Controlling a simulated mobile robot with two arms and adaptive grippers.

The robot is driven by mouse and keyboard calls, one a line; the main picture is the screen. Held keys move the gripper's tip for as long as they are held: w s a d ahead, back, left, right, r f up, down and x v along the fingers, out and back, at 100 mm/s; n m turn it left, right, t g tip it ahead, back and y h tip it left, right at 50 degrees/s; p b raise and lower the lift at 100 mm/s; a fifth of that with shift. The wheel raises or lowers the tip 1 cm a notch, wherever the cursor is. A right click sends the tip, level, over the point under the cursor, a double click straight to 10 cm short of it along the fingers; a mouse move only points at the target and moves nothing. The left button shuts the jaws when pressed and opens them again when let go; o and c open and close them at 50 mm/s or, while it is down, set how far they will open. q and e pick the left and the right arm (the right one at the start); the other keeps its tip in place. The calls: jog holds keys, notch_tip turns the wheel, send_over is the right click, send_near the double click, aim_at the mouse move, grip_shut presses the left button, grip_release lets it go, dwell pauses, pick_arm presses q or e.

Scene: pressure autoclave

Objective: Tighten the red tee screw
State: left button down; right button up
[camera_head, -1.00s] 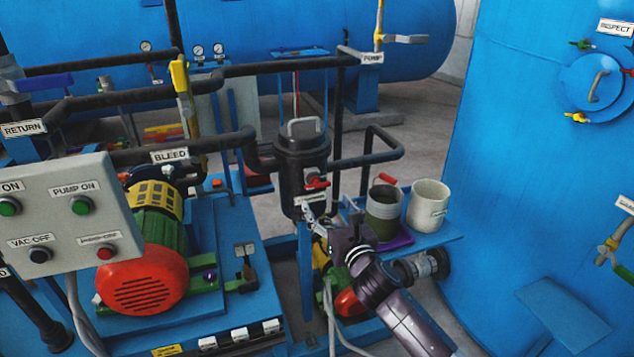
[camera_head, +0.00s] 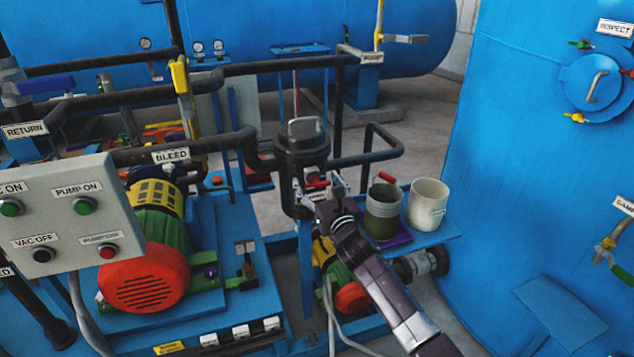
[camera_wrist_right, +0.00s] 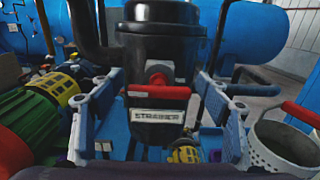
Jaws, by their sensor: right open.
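The red tee screw (camera_head: 315,182) is on the front of the black strainer (camera_head: 301,152). In the right wrist view, its red crossbar (camera_wrist_right: 160,92) lies about level above the STRAINER label (camera_wrist_right: 157,117). My right gripper (camera_head: 320,191) is in front of the strainer, its fingers spread either side of the screw. In the right wrist view, the open gripper (camera_wrist_right: 158,112) has one finger left and one right of the crossbar, with clear gaps. Nothing is held. In the head view the fingers partly hide the screw and label. My left gripper is not in view.
A grey-green cup (camera_head: 383,212) and a white cup (camera_head: 427,206) stand on a blue shelf (camera_head: 442,240) right of the strainer. Black pipes (camera_head: 365,157) run beside it. A pump motor (camera_head: 147,278) and button panel (camera_head: 70,215) are at left.

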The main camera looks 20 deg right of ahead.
jog(key=c, duration=1.2)
